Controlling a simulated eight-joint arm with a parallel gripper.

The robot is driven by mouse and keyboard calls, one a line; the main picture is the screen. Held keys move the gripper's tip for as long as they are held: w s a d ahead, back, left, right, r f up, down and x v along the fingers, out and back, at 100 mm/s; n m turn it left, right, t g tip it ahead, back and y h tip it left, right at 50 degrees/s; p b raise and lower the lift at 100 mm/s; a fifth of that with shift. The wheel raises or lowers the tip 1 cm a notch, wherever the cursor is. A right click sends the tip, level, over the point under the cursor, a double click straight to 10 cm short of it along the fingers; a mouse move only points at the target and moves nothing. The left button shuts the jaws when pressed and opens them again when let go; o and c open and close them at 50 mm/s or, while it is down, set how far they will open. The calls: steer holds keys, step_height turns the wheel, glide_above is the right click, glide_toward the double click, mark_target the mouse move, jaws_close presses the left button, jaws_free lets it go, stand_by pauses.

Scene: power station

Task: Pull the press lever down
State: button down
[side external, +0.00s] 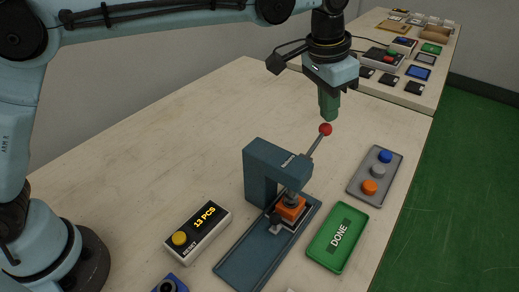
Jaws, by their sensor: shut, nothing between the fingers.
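The press (262,172) is a dark blue-grey frame standing on a long base plate in the middle of the table. Its lever (316,145) is a thin grey rod that slants up to the right and ends in a red ball knob (325,129). An orange block (291,208) sits under the press head. My gripper (330,118) points down with its greenish fingers shut and empty. Its tips are just above the red knob in the picture; I cannot tell whether they touch it.
A green DONE tray (345,211) and a grey button panel (363,190) with blue, grey and orange buttons lie right of the press. A counter box (184,245) reading "13 PCS" stands at left. The table's left and back area is clear.

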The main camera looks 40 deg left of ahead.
steer(key=shift+r, duration=1.25)
steer(key=shift+s+a+r, duration=0.1)
steer(key=shift+a+r, duration=0.05)
steer(key=shift+a, duration=0.25)
steer(key=s+a+r+n+t, duration=0.15)
steer(key=s+a, duration=0.25)
steer(key=a, duration=0.4)
steer(key=s+a+n+t, duration=0.1)
steer(key=s+a+n, duration=0.1)
steer(key=s+a, duration=0.35)
steer(key=s+a+f+n+t+y, duration=0.1)
steer(key=s+a+f+n+t, duration=0.1)
steer(key=s+a+f, duration=0.6)
steer(key=a, duration=0.2)
steer(key=shift+s+a+f+t, duration=0.2)
steer(key=shift+s+a+t, duration=0.1)
steer(key=shift+s+t, duration=0.05)
steer(key=c, duration=1.8)
jaws_free()
steer(key=shift+n, duration=0.25)
steer(key=shift+c, duration=0.2)
